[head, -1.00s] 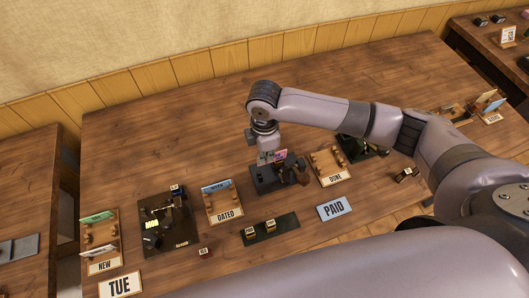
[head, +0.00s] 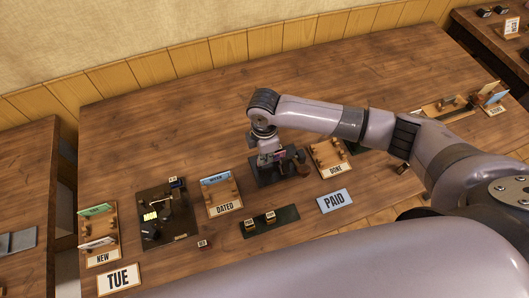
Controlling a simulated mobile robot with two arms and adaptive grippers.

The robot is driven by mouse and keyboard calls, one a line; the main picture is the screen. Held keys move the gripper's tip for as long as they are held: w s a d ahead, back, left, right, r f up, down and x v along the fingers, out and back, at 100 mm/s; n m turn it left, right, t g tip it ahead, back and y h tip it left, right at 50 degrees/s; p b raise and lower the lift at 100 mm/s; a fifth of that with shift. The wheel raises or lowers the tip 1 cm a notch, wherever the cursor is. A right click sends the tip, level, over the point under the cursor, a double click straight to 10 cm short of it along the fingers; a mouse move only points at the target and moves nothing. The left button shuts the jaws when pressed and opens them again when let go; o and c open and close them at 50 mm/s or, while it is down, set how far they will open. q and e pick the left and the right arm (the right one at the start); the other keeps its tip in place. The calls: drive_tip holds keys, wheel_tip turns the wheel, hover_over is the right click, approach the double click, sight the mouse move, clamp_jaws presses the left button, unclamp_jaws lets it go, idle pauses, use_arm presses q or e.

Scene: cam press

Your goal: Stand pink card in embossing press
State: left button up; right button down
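The dark embossing press (head: 264,180) stands near the middle of the table, left of the DONE rack. A small part of the pink card (head: 281,154) shows at the press, beside my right gripper; the rest of it is hidden. My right gripper (head: 270,160) points down over the press, close to the card. Its fingers are too small and covered to tell whether they are open, shut or holding the card. My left gripper is not in view.
The DONE rack (head: 322,154) stands right of the press, the DATED rack (head: 222,206) with a blue card left of it. The table's back is clear.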

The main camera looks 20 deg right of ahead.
drive_tip(key=shift+f, duration=0.1)
drive_tip(key=c, duration=1.7)
unclamp_jaws()
drive_tip(key=o, duration=0.5)
drive_tip(key=shift+o, duration=0.2)
wheel_tip(320, 180, up, 7)
drive_tip(key=p, duration=0.8)
